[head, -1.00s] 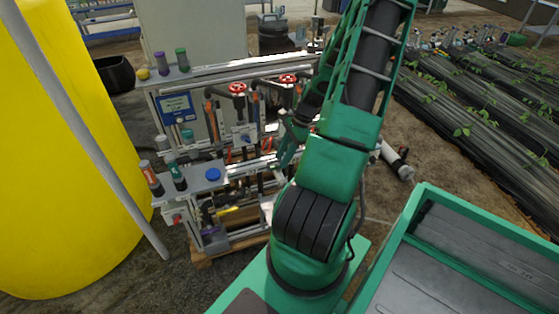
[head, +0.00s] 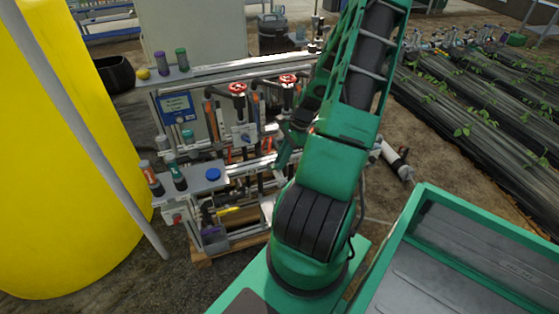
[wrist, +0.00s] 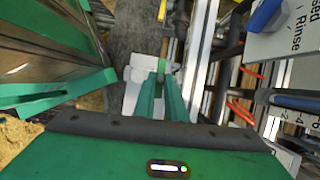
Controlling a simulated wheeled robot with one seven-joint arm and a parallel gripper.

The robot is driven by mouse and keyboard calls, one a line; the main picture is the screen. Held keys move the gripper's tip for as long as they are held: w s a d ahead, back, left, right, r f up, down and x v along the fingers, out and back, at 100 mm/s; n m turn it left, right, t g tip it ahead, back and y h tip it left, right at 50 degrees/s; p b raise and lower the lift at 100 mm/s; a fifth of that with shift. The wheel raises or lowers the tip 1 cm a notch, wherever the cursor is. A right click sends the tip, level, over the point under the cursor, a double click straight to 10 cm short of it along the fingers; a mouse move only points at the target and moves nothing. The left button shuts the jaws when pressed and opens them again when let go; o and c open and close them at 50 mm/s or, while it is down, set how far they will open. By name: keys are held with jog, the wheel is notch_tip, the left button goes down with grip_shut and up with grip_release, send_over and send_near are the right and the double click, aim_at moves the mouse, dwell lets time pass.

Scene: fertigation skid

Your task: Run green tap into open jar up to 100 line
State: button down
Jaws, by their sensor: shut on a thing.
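In the wrist view my gripper (wrist: 161,80) points away from the camera with its two green fingers close together. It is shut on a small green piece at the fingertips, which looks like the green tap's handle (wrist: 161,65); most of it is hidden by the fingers. A pale white part (wrist: 134,92) lies just beyond and beside the fingers; I cannot tell what it is. In the head view my arm reaches to the skid's right part and hides the fingertips. I cannot make out the open jar or its 100 line in either view.
The skid (head: 215,82) carries red handwheels (head: 237,88), pipes and capped bottles (head: 182,60). A blue lid (head: 213,174) lies on its lower shelf. A yellow tank (head: 60,170) stands left. In the wrist view a labelled panel (wrist: 285,45) and a blue-handled part (wrist: 298,102) are close on the right.

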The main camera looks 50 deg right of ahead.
jog(key=shift+w+d+n+g, duration=0.15)
jog(key=shift+n+g, duration=0.15)
jog(key=shift+n, duration=0.5)
jog(key=shift+w+n+g, duration=0.1)
jog(key=shift+n+g, duration=0.2)
jog(key=shift+n, duration=0.5)
jog(key=c, duration=1.8)
grip_release()
jog(key=w+v, duration=0.1)
jog(key=v, duration=0.9)
jog(key=shift+s+d+r, duration=0.3)
jog(key=shift+s+d, duration=0.05)
jog(key=shift+s, duration=0.1)
